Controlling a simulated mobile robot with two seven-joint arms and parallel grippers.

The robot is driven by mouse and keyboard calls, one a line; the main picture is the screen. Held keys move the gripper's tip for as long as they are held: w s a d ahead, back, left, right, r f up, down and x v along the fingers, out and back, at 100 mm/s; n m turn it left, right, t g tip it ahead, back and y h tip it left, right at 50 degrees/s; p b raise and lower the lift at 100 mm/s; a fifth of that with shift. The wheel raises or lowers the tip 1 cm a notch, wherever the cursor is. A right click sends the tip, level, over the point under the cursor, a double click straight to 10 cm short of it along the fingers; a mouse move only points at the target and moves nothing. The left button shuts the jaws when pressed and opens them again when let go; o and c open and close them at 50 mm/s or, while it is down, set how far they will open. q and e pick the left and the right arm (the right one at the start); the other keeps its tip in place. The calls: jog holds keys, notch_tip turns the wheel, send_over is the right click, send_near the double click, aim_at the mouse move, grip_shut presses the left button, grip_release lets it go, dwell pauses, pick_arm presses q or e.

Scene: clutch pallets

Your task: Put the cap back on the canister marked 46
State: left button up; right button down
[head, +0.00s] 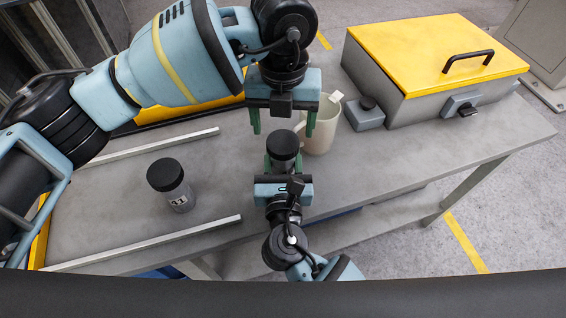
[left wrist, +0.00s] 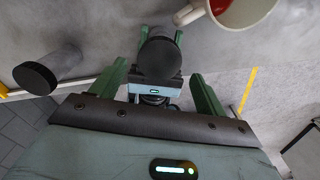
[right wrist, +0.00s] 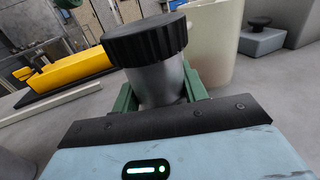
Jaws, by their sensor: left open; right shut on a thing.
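My right gripper (head: 283,168) is shut on a grey canister (right wrist: 160,84) and holds it around its body. A ribbed black cap (right wrist: 145,40) sits on top of this canister; whether it is fully seated I cannot tell. The cap also shows in the head view (head: 284,145) and the left wrist view (left wrist: 160,58). The held canister's number is not visible. My left gripper (head: 282,132) is open and empty, its fingers pointing down above and on either side of the cap. A second capped canister (head: 178,196) stands to the left; its label is not clearly readable.
A cream mug (head: 325,128) stands close to the right of the grippers. A grey box with a yellow lid (head: 440,55) and a small grey block with a black knob (head: 366,118) are at the back right. Metal rails (head: 150,245) run along the left part of the grey table (head: 400,165).

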aim_at(283, 141)
pick_arm(q)
jog(key=shift+f, duration=2.1)
jog(key=c, duration=1)
jog(key=m, duration=2.1)
jog(key=o, duration=1.2)
jog(key=shift+c, duration=0.2)
